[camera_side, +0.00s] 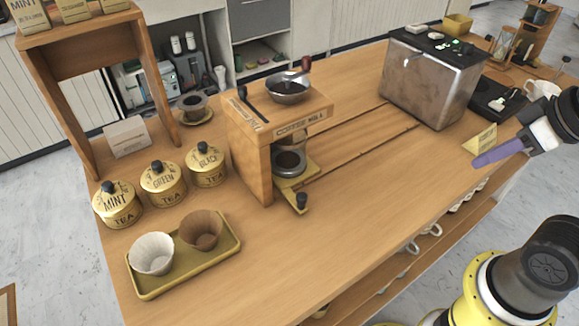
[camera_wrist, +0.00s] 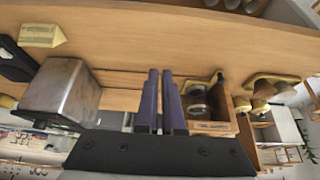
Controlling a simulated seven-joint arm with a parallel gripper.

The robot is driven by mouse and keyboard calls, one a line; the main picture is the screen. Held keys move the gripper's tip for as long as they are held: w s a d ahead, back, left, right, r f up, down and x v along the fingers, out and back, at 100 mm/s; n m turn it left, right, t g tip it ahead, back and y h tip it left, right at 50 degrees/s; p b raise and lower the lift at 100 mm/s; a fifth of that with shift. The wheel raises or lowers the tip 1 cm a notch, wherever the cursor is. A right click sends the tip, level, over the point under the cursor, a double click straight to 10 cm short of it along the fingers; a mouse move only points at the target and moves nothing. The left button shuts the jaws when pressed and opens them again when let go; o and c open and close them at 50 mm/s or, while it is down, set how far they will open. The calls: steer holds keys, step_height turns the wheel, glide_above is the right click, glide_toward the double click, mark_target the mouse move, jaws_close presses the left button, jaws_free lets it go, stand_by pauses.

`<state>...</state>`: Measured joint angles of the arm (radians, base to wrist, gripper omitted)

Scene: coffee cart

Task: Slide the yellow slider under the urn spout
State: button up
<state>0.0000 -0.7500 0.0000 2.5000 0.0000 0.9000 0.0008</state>
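The yellow slider (camera_side: 299,204) is a flat plate with a black knob at its front end. It sits under the wooden grinder stand with a round metal cup (camera_side: 289,162) on it. It also shows in the wrist view (camera_wrist: 214,79). The urn (camera_side: 425,85) is a brushed metal box at the back right, with a small spout on its left face; it shows at left in the wrist view (camera_wrist: 62,88). My gripper (camera_side: 480,162) is above the counter's right edge, far from the slider. Its purple fingers have a narrow empty gap in the wrist view (camera_wrist: 160,73).
Two dark rails (camera_side: 365,149) run along the counter from the grinder stand (camera_side: 249,145) towards the urn; the counter between them is clear. Tea tins (camera_side: 162,185) and a tray (camera_side: 190,272) with two cups stand at left. A small yellow sign (camera_side: 481,139) stands near my gripper.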

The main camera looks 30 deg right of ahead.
steer(key=o, duration=0.5)
steer(key=shift+s+m, duration=0.15)
steer(key=shift+m, duration=0.25)
steer(key=shift+c, duration=0.2)
steer(key=shift+o, duration=1.3)
steer(key=w+r+m, duration=0.2)
steer(key=r, duration=0.1)
steer(key=shift+a+r, duration=0.1)
steer(key=shift+r, duration=0.1)
steer(key=w+a+r+m, duration=0.1)
steer(key=w+r, duration=0.2)
steer(key=w, duration=0.1)
steer(key=g, duration=0.6)
glide_above(301, 195)
step_height(301, 195, down, 9)
steer(key=shift+n, duration=0.4)
step_height(301, 195, down, 13)
steer(key=shift+f, duration=0.2)
jaws_close()
